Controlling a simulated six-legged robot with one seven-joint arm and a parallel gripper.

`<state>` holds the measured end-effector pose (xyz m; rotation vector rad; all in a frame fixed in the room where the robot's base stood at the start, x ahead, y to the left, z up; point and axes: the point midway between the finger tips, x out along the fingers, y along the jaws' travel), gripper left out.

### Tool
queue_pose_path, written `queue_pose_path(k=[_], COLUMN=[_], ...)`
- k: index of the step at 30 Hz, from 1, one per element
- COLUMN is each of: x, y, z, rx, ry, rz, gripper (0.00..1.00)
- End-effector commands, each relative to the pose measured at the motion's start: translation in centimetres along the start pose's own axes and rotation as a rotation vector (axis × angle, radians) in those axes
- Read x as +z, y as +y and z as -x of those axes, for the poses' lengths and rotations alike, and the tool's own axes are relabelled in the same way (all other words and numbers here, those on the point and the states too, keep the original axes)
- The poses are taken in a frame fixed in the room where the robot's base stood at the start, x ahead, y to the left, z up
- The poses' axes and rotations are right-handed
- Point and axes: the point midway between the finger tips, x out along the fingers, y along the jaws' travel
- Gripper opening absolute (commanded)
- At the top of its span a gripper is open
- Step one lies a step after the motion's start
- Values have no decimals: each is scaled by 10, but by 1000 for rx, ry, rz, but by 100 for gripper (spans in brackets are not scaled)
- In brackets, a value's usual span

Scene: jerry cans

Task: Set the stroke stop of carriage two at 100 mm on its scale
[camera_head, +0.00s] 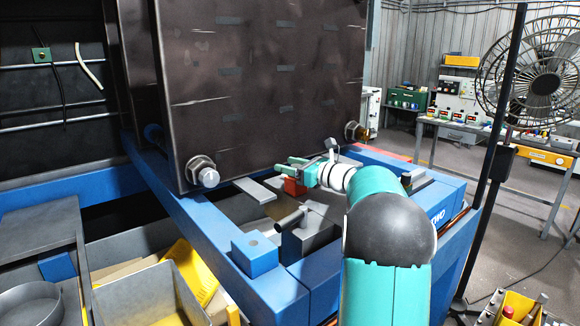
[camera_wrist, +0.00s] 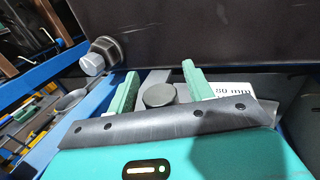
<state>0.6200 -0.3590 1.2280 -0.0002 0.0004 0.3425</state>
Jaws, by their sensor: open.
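My gripper (camera_head: 288,165) reaches in low beside the large dark plate (camera_head: 265,75), above the blue frame. In the wrist view its two green fingers (camera_wrist: 160,71) are apart. A dark round knob (camera_wrist: 160,95) shows between them, in front of a flat grey bar (camera_wrist: 155,77); I cannot tell whether the fingers touch it. In the head view a flat grey strip (camera_head: 255,190) and a red block (camera_head: 293,187) lie below the gripper. No 100 mm mark is legible.
Large bolts (camera_head: 203,172) and (camera_head: 356,132) stick out of the plate's lower corners. A blue block (camera_head: 254,254) and a grey block with a cylinder (camera_head: 308,238) stand on the blue frame (camera_head: 190,225). Open bins (camera_head: 150,290) lie at lower left.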

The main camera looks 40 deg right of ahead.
Motion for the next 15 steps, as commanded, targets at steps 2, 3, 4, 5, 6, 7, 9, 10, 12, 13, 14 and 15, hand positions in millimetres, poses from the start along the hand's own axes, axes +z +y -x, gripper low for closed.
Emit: queue_pose_path(k=[2,3,4,5,6,7,9,10,12,13,14,15], x=[0,0,0,0,0,0,0,0,0,0,0,0], y=[0,0,0,0,0,0,0,0,0,0,0,0], z=[-2,-2,-2,-2,-2,-2,-2,-1,-1,-1,-1,-1], rx=[0,0,0,0,0,0,0,0,0,0,0,0], ry=[0,0,0,0,0,0,0,0,0,0,0,0], rz=[0,0,0,0,0,0,0,0,0,0,0,0], gripper=[51,51,51,51,51,51,41,35,22,16,10,2])
